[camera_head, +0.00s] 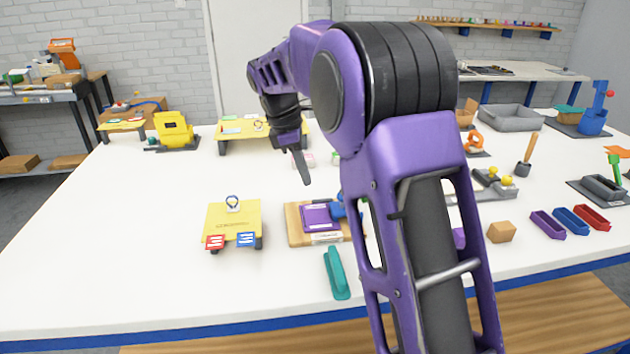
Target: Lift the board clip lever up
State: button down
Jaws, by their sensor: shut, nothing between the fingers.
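A wooden board (295,232) lies on the white table near the middle, with a purple block (318,217) on it. A blue part (338,210), which may be the clip lever, shows at the board's right side. My arm covers much of that side, so its full shape and whether it is raised cannot be told. My gripper (307,182) is shut and empty, pointing down, in the air above and behind the board in the picture. It appears apart from the board and the blue part.
A yellow board (225,217) with a small ring and red and blue tags stands left of the wooden board. A teal handle (336,272) lies in front. Small trays and a brown block (501,232) are at right. The table's left part is clear.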

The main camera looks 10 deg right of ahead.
aim_at(334, 207)
jog(key=b+x, duration=0.1)
jog(key=x, duration=0.8)
jog(key=shift+a+f+b, duration=0.1)
jog(key=shift+f+b, duration=0.05)
jog(key=shift+b, duration=0.2)
jog(key=shift+s+d+r, duration=0.25)
jog(key=shift+d+r, duration=0.75)
jog(key=shift+d, duration=0.1)
jog(key=shift+s+d+r, duration=0.1)
jog(key=shift+d+r, duration=0.3)
jog(key=shift+d, duration=0.15)
jog(key=shift+r+p, duration=0.15)
jog(key=shift+p, duration=0.15)
jog(key=shift+d+r+y+p, duration=0.4)
jog(key=shift+y+p, duration=0.7)
